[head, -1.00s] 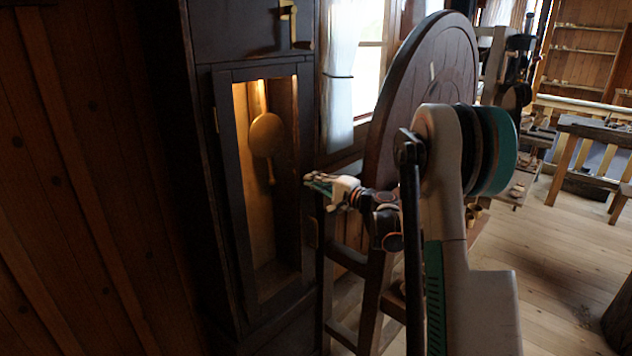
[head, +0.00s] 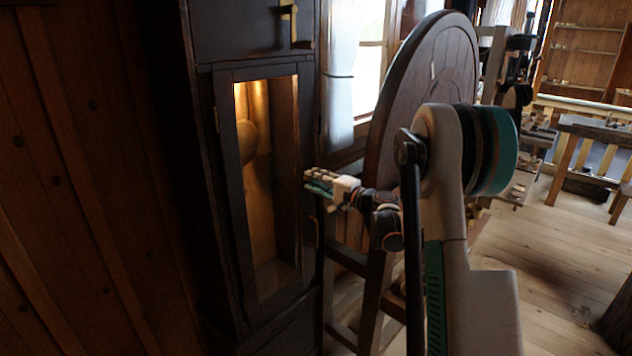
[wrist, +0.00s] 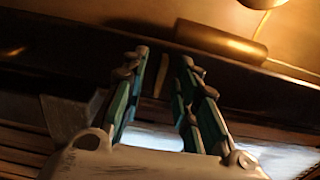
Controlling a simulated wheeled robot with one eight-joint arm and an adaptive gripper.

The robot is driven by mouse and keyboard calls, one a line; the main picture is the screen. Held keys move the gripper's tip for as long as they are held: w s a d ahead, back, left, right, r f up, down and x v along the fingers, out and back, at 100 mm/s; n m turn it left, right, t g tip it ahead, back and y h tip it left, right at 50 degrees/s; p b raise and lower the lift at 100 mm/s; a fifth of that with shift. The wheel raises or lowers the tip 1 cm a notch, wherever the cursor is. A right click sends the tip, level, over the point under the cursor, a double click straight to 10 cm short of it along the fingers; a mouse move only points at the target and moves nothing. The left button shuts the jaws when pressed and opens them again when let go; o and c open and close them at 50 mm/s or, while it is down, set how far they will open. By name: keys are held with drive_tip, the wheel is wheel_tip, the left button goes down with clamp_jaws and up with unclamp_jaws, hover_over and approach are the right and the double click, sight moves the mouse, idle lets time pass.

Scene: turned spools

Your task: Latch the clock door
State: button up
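The clock is a tall dark wooden case, and its door (head: 229,200) has a long window onto a lit interior. The door looks shut or nearly so; I cannot tell whether a small gap is left. A round pendulum bob (head: 247,142) shows inside, partly hidden by the door frame. My gripper (head: 307,182) is at the door's right edge, about mid-height. In the wrist view my gripper (wrist: 163,66) has its two fingers apart at the dark door edge. A small tan strip (wrist: 162,76) shows between them; I cannot tell if it is the latch or touches a finger.
A brass fitting (head: 289,20) sits on the case above the door. A large round wooden wheel (head: 415,90) on a wooden stand is close to the right of the clock, beside my arm. A bench (head: 590,130) stands farther right. Plank floor (head: 550,250) is open there.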

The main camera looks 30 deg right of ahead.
drive_tip(key=v, duration=1.2)
drive_tip(key=shift+a+r, duration=0.1)
